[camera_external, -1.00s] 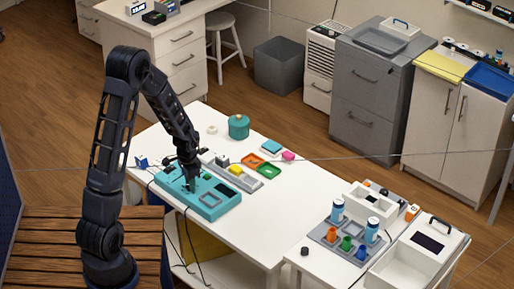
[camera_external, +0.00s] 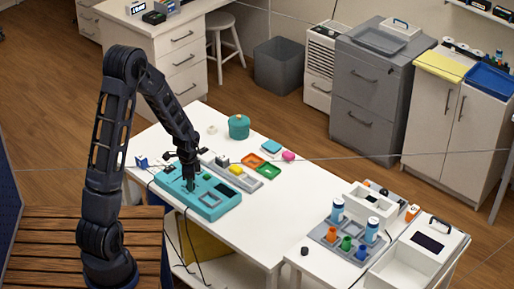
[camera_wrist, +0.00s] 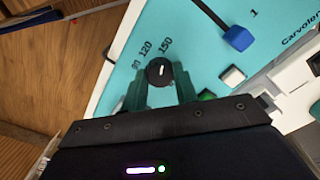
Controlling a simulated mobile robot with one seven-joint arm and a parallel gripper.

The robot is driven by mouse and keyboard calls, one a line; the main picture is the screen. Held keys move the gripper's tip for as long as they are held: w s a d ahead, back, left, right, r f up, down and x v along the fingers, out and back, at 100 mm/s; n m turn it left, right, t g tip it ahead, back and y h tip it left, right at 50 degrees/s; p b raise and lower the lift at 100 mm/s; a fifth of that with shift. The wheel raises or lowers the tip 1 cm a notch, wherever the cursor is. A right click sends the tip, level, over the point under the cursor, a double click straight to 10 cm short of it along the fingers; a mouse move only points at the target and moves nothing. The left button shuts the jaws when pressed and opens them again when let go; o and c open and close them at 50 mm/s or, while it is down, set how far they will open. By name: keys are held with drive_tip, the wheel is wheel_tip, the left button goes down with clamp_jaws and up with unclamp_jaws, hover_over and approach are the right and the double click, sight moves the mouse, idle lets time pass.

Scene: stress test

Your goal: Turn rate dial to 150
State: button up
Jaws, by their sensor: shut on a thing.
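The teal panel (camera_external: 222,207) lies at the near left part of the white table, with my gripper (camera_external: 190,187) down on it. In the wrist view, the rate dial (camera_wrist: 159,71) is a round black knob with a white mark on the panel (camera_wrist: 195,55). The labels 90, 120 and 150 are printed around it. The white mark runs roughly upward in the picture, toward the 150 label. My gripper (camera_wrist: 160,88) has one green finger on each side of the knob and is shut on it.
On the same panel, a blue-tipped lever (camera_wrist: 237,38), a white button (camera_wrist: 232,76) and a green button (camera_wrist: 207,95) sit close right of the dial. A grey tray (camera_external: 245,182) lies behind the panel. The table's middle (camera_external: 275,210) is clear.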

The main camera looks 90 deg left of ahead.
drive_tip(key=o, duration=1)
drive_tip(key=shift+r, duration=0.15)
wheel_tip(320, 180, up, 11)
drive_tip(key=shift+f, duration=0.2)
